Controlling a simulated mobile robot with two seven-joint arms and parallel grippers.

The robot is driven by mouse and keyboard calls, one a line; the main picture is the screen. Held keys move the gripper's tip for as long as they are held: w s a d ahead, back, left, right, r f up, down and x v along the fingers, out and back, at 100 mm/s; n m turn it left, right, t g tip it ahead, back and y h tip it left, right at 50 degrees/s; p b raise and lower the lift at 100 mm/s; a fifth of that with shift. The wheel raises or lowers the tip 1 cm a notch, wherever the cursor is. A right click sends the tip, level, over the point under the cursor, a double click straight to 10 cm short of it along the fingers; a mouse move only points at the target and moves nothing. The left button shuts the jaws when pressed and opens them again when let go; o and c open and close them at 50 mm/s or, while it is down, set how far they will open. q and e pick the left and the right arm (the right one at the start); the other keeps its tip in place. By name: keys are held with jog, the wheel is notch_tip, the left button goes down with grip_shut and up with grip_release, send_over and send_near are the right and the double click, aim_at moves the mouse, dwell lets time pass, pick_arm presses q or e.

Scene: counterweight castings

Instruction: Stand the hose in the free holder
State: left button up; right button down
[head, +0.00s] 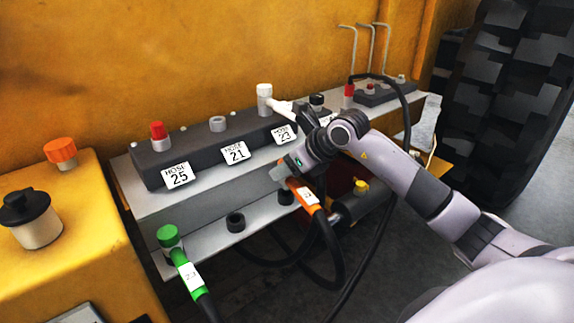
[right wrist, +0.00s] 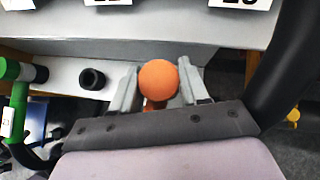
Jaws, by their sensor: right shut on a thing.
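My right gripper (head: 281,172) is shut on the orange end of a hose (head: 304,196), which has a white label too small to read. In the right wrist view, the rounded orange tip (right wrist: 158,80) sits between the two fingers (right wrist: 157,96). The hose is held tilted near the lower shelf's front edge. A black ring holder (head: 235,222) on the shelf is empty; it also shows in the right wrist view (right wrist: 92,78). Another black holder (head: 286,195) is partly hidden beside my gripper. A green hose (head: 190,276) occupies the left end of the shelf. My left gripper is not in view.
A dark block (head: 200,150) above carries HOSE 25, 21 and 23 labels, a red cap (head: 158,130), a grey ring (head: 217,123) and a white cap (head: 264,98). Black hoses loop below the shelf. A yellow machine (head: 75,225) is at left, a large tyre (head: 510,100) at right.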

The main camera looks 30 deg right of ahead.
aim_at(287, 179)
dwell(0.4)
dwell(0.7)
jog(key=shift+r, duration=0.1)
dwell(0.5)
jog(key=shift+f+b, duration=1.55)
jog(key=shift+f, duration=0.25)
jog(key=shift+c, duration=2.4)
grip_release()
jog(key=shift+f, duration=0.1)
